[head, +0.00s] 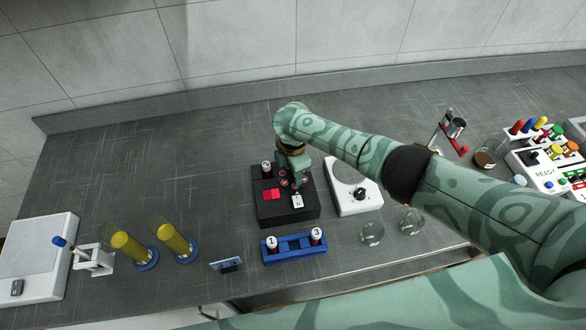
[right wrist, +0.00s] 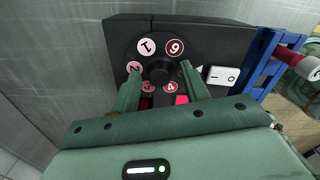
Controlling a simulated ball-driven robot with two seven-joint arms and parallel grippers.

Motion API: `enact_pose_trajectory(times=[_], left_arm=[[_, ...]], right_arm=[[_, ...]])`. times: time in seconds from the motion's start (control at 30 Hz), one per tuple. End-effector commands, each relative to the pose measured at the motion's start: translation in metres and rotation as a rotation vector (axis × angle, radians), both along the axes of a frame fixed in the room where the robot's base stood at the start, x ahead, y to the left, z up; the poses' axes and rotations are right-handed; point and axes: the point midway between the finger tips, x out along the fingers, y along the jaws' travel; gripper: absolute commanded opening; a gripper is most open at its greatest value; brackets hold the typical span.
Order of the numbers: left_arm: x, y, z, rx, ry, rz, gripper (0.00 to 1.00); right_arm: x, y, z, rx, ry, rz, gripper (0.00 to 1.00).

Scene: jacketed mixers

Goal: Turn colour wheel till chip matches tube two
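The black comparator box (head: 300,214) stands mid-counter, with a red window (head: 271,194) on top. Its dark colour wheel (right wrist: 160,52) carries numbered discs in pale pink to dark red; 1, 6, 2, 3 and 4 show in the right wrist view. Tube two (head: 267,167) stands at the box's back left. My right gripper (right wrist: 161,72) is open over the wheel, one finger on each side of the central hub (right wrist: 159,73), with gaps visible. The fingers hide part of the wheel, and red window parts (right wrist: 182,100) show between them. My left gripper is out of view.
A blue rack (head: 295,255) with tubes 1 and 3 stands in front of the box. A white rocker switch (right wrist: 222,76) is on the box. A white device with a black knob (head: 360,194) stands close right. Two glass vessels (head: 372,233) stand front right; yellow cylinders (head: 130,248) stand left.

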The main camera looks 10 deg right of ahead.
Motion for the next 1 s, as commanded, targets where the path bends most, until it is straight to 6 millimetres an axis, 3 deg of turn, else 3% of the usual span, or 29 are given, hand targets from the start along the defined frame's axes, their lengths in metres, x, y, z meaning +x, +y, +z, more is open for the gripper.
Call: enact_pose_trajectory(times=[0.17, 0.27, 0.7, 0.83, 1.0], left_arm=[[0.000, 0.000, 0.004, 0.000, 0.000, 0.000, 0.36], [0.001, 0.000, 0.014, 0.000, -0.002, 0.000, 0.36], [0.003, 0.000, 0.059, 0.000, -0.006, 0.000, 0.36], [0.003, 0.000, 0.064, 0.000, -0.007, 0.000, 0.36], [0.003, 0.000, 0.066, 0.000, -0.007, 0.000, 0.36]], right_arm=[[0.000, 0.000, 0.007, 0.000, 0.000, 0.001, 0.45], [0.000, 0.000, 0.024, 0.001, -0.001, 0.001, 0.45], [0.001, 0.000, 0.136, 0.002, -0.003, 0.001, 0.45], [0.001, 0.000, 0.155, 0.001, -0.001, 0.000, 0.45], [0.000, 0.000, 0.163, 0.000, 0.000, 0.000, 0.45]])
